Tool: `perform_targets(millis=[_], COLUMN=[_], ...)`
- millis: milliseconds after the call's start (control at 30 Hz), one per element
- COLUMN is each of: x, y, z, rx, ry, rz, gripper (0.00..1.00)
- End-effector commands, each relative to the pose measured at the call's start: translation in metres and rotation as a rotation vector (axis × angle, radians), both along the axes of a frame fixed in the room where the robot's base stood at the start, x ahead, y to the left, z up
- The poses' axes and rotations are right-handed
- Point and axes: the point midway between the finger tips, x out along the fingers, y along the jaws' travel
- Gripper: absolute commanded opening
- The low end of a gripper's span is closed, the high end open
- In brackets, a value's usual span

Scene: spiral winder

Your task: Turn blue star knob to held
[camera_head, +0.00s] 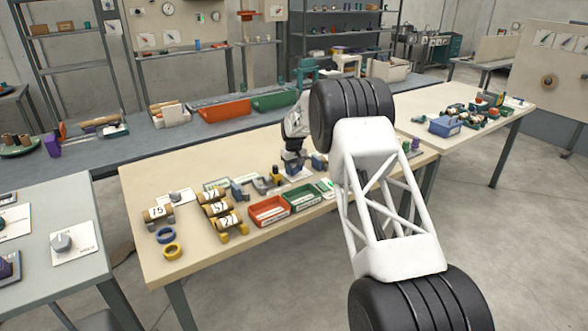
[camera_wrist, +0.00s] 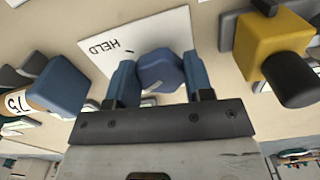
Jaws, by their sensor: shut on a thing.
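The blue star knob (camera_wrist: 160,68) sits on a white plate (camera_wrist: 92,38) in the wrist view. The plate carries the word HELD, upside down in this view, to the left of the knob, with a small dark mark beside the knob. My gripper (camera_wrist: 158,80) is shut on the knob, one blue finger on each side. Which way the knob points is not clear. In the camera_head view my gripper (camera_head: 292,160) is low over the table's middle, above the white plate (camera_head: 300,175); the knob is hidden there.
A yellow block with a black cylinder (camera_wrist: 275,50) stands close right of my gripper in the wrist view. A blue block (camera_wrist: 60,85) with a labelled roll is close on the left. In the camera_head view, red (camera_head: 268,211) and green (camera_head: 303,198) trays lie in front.

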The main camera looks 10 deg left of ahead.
Motion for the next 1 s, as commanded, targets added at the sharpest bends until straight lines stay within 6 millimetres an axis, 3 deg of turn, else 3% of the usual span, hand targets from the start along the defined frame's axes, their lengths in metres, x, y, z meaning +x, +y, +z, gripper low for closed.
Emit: perform_targets(millis=[1000], x=[-0.0008], y=[0.0063], z=[0.0020], rx=[0.001], ry=[-0.002], rz=[-0.916], gripper=[0.24])
